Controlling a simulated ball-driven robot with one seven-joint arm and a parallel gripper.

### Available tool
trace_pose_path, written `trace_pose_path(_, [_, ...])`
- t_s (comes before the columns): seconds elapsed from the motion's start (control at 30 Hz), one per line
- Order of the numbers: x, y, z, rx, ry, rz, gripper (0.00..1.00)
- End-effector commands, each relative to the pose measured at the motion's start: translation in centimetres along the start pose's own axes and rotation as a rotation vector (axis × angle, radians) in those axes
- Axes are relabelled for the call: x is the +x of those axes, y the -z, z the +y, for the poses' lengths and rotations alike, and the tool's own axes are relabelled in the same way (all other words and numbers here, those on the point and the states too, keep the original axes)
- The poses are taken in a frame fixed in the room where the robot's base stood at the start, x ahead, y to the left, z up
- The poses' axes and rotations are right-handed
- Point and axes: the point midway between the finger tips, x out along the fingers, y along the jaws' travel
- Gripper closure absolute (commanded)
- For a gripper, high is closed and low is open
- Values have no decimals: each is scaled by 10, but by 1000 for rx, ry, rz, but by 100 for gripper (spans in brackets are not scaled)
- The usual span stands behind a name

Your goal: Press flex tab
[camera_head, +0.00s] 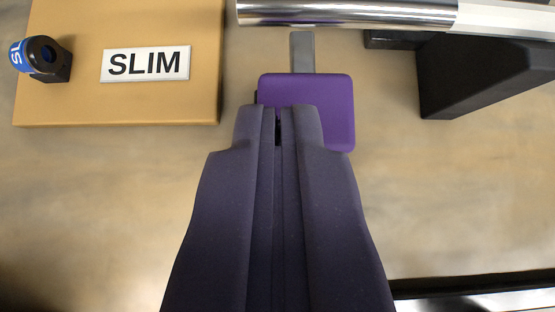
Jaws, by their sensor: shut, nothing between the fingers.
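A purple square tab (335,100), which looks like the flex tab, is at the upper middle of the view. A grey metal strip (302,53) runs from its far edge up toward a shiny metal shaft (345,12). My gripper (278,110) is shut and empty. Its fingertips overlap the near left part of the tab in the picture and hide that part. I cannot tell whether they touch it or hover above it.
A tan board (75,105) with a SLIM label (145,64) and a black ring-like piece with a blue band (42,57) is at the upper left. A black wedge-shaped block (465,75) is at the upper right. A dark edge (470,285) lies at the lower right. The surface between is clear.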

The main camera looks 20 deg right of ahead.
Motion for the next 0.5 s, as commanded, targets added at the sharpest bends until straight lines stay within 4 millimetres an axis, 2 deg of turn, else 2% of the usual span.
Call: trace_pose_path(0.5, [8,-8,0,0,0,0,100])
